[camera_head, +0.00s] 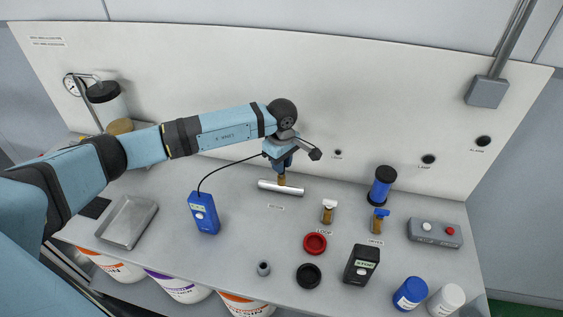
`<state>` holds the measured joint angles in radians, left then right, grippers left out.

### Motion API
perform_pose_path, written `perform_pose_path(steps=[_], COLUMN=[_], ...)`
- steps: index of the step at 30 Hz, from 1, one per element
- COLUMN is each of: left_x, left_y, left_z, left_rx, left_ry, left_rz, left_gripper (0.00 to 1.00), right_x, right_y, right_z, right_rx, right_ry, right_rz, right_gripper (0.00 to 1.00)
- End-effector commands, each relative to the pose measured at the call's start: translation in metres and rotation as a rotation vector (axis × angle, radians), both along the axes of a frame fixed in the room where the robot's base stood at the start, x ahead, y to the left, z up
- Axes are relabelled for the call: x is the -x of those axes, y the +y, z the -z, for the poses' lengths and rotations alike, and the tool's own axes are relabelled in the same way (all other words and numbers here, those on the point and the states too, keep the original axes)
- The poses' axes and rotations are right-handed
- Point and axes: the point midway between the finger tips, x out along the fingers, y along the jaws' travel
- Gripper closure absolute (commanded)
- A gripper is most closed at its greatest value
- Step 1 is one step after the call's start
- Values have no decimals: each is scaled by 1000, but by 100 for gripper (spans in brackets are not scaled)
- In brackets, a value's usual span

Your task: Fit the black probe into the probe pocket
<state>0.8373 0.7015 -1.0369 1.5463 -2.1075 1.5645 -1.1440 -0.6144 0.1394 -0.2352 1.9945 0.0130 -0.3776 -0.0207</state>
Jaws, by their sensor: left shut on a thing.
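My left gripper (281,165) points down over the silver pipe piece (292,189), with its tip at the brass pocket (281,181) that stands up from it. The gripper is shut on the black probe, which its jaws mostly hide. A thin black cable (226,166) runs from the blue meter (203,212) up to the gripper. A black piece (315,154) juts out right of the gripper, with a dark cable curving to it; I cannot tell whether it belongs to the probe. How far the probe is in the pocket is hidden. My right gripper is not in view.
Two small brass valves, one white-topped (328,211) and one blue-handled (378,221), stand right of the pipe. A red ring (315,244), black ring (308,276) and black box (361,265) lie in front. A metal tray (128,221) is at left. The back panel (400,120) rises behind.

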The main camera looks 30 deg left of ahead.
Motion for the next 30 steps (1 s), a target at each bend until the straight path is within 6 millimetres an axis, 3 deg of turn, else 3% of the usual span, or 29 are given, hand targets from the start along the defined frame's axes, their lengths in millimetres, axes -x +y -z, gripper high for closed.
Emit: perform_pose_path(steps=[18, 19, 23, 30], left_x=[0, 0, 0, 0], left_y=[0, 0, 0, 0], left_z=[17, 16, 15, 15], left_rx=[0, 0, 0, 0], left_ry=[0, 0, 0, 0], left_rz=[0, 0, 0, 0], left_gripper=[100, 76, 49, 49], right_x=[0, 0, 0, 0], right_y=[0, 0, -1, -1], right_z=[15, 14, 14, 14], right_rx=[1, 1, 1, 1], right_ry=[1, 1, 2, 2], right_rz=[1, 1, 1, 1], right_gripper=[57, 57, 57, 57])
